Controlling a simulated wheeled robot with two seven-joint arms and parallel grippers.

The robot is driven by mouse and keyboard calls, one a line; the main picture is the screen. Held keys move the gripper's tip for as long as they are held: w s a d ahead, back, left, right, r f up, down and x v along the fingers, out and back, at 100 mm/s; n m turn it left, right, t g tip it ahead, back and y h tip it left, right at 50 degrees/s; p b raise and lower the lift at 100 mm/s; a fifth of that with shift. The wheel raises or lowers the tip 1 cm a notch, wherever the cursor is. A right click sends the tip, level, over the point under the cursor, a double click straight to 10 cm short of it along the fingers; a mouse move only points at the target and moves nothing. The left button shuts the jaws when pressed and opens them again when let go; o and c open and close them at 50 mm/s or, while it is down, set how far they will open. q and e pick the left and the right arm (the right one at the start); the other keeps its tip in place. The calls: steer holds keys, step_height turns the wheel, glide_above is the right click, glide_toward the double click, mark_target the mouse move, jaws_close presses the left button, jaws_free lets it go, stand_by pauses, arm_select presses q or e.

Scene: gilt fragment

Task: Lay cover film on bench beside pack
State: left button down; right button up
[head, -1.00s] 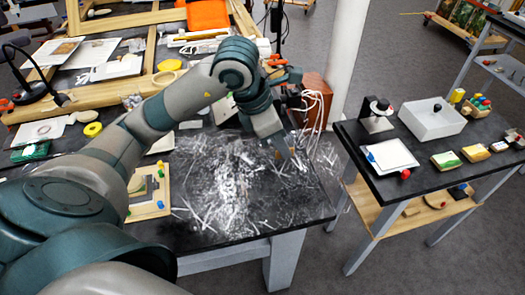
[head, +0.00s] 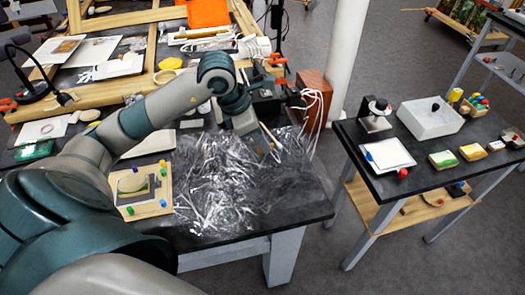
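The clear, wrinkled cover film (head: 222,190) lies spread over the dark bench (head: 295,212), right of the pack. Its faint right edge is hard to make out. The pack, a light wooden board (head: 126,212) with coloured pegs and layered pieces in its middle, sits at the film's left edge. My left gripper (head: 273,152) points down at the film's upper right part. Its fingers are small and overlap the glare, so I cannot tell whether they grip the film. My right gripper is not in view.
A reddish-brown box (head: 313,92) with white cables stands behind the bench by a white post (head: 344,70). A side table at right carries a white tray (head: 430,118) and several small items. Papers, wooden frames and a green item (head: 34,151) crowd the bench's left.

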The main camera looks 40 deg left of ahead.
mark_target(261, 152)
arm_select(q)
steer(key=shift+f+p, duration=0.8)
steer(key=shift+f, duration=1.15)
steer(key=shift+f+b, duration=0.6)
steer(key=shift+b, duration=0.1)
steer(key=c, duration=2)
jaws_free()
steer(key=shift+r, duration=0.15)
